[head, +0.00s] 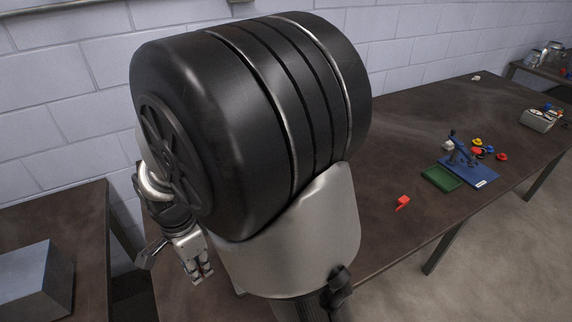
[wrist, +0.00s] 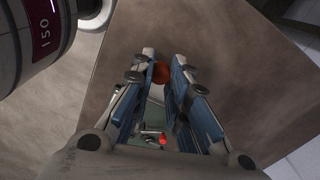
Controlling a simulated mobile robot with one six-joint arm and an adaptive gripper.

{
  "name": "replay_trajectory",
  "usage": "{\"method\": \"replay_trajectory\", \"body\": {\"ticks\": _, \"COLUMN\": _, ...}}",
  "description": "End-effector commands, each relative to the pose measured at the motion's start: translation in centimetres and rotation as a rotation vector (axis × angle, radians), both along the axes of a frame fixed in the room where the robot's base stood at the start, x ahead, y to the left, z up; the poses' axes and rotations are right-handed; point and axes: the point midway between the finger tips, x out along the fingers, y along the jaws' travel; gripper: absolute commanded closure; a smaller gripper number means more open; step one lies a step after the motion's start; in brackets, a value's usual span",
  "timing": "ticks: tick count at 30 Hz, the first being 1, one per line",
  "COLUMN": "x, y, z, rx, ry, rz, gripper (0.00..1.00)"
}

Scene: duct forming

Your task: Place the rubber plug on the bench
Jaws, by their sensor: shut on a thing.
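My gripper (wrist: 163,66) is shut on a small rounded orange-brown thing, which I take to be the rubber plug (wrist: 161,74), held between the fingertips in the wrist view. The fingers cover its sides. In the head view my gripper (head: 197,268) hangs at the lower left, fingers pointing down; the plug cannot be made out there. The dark brown bench (head: 365,240) runs from the lower middle to the upper right. A brown surface lies beyond the fingers in the wrist view; the gap between plug and surface cannot be judged.
A red piece (head: 402,202) lies on the bench. A grey box (head: 32,282) stands on another table at left. My arm hides much of the bench.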

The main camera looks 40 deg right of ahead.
Motion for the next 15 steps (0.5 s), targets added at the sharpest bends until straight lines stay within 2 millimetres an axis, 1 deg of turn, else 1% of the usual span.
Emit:
{"method": "replay_trajectory", "body": {"ticks": 5, "x": 0.0, "y": 0.0, "z": -0.1, "rx": 0.000, "ry": 0.001, "rz": -0.006, "gripper": 0.93}}
{"method": "replay_trajectory", "body": {"ticks": 8, "x": 0.0, "y": 0.0, "z": -1.3, "rx": 0.000, "ry": 0.002, "rz": -0.005, "gripper": 0.93}}
{"method": "replay_trajectory", "body": {"ticks": 11, "x": -0.1, "y": 0.0, "z": -3.8, "rx": 0.000, "ry": 0.005, "rz": -0.005, "gripper": 0.93}}
{"method": "replay_trajectory", "body": {"ticks": 15, "x": -0.1, "y": 0.0, "z": -7.7, "rx": 0.000, "ry": 0.005, "rz": -0.004, "gripper": 0.93}}
